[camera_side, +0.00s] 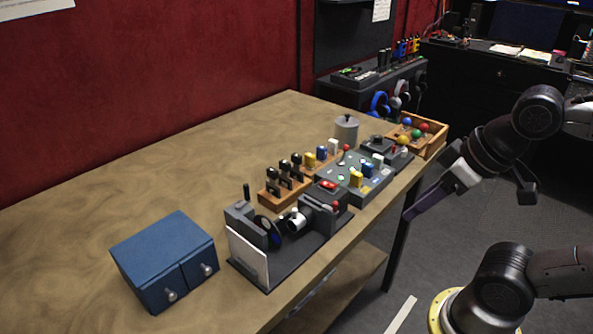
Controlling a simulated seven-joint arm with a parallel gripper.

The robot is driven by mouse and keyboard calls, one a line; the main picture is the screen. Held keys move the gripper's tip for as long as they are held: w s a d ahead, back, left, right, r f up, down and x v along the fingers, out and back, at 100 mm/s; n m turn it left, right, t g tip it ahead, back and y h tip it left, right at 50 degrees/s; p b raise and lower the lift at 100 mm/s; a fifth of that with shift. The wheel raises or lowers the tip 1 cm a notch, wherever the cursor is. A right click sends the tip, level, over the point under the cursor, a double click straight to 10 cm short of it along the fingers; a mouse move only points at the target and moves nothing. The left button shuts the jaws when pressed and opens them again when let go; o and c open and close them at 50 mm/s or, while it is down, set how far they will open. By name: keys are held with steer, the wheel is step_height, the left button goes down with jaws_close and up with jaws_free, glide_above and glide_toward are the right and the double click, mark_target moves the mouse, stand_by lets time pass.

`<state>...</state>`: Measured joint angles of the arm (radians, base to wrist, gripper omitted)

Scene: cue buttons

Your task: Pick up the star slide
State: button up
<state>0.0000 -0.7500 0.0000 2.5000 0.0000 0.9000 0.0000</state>
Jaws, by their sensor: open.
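No star mark can be made out in this view, so I cannot tell which piece is the star slide. Several upright pieces with black tops (284,172) stand in a row in a wooden rack (270,192) at the table's middle; they may be slides. In front of the rack is a dark device (290,243) with a lens-like barrel, a dark disc and a white panel (248,257). My gripper (492,187) is at the right, off the table's right edge and well away from the rack. It is open, and nothing shows in it.
A blue two-door box (164,259) stands at the front left. A grey panel with coloured blocks (354,176), a grey lidded canister (346,131) and a wooden tray of coloured balls (431,141) stand towards the back right. The table's left part is clear.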

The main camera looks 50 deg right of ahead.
steer(key=shift+o, duration=0.8)
